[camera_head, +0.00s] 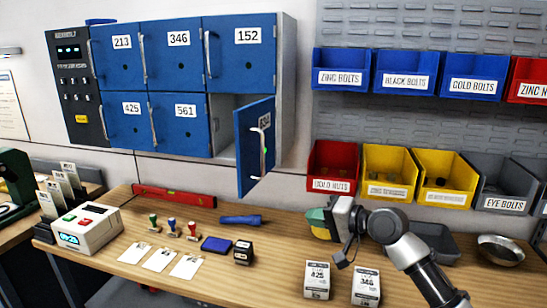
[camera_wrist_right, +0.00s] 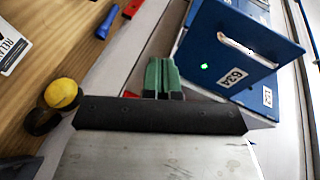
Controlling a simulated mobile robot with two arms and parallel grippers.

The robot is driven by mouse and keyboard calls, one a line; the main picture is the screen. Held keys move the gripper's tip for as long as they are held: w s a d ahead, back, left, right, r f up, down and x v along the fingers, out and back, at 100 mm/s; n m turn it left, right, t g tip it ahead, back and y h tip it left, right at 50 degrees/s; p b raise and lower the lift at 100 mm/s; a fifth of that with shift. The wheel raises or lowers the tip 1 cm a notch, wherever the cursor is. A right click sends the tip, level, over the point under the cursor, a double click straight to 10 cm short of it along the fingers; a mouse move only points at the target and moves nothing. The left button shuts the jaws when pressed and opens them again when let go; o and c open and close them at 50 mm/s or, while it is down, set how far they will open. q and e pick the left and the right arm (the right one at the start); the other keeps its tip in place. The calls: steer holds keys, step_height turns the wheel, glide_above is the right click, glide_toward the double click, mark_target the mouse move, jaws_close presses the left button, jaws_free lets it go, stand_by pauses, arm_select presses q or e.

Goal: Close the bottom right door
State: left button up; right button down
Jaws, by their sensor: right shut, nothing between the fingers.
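My right gripper (camera_head: 315,218) is to the right of the door and lower, over the table. Its green fingers (camera_wrist_right: 160,78) are together and empty, apart from the door. My left gripper is not in view.
The other locker doors (camera_head: 178,55) are shut. Red and yellow bins (camera_head: 333,170) hang right of the door. The wooden table (camera_head: 260,270) below holds stamps, cards, a blue tool (camera_head: 240,220) and small boxes (camera_head: 317,280). A yellow-topped object (camera_wrist_right: 62,94) stands near my right gripper.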

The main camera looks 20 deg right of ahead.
steer(key=d+r+m+t+y, duration=0.2)
steer(key=d+r, duration=0.1)
steer(key=r, duration=1)
arm_select(q)
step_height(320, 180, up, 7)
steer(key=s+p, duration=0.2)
steer(key=p, duration=0.5)
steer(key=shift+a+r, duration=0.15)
arm_select(e)
steer(key=s+a+x, duration=0.1)
steer(key=a+x, duration=0.1)
steer(key=x, duration=1)
steer(key=shift+a, duration=0.35)
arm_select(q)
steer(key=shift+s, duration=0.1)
arm_select(e)
steer(key=shift+f, duration=0.1)
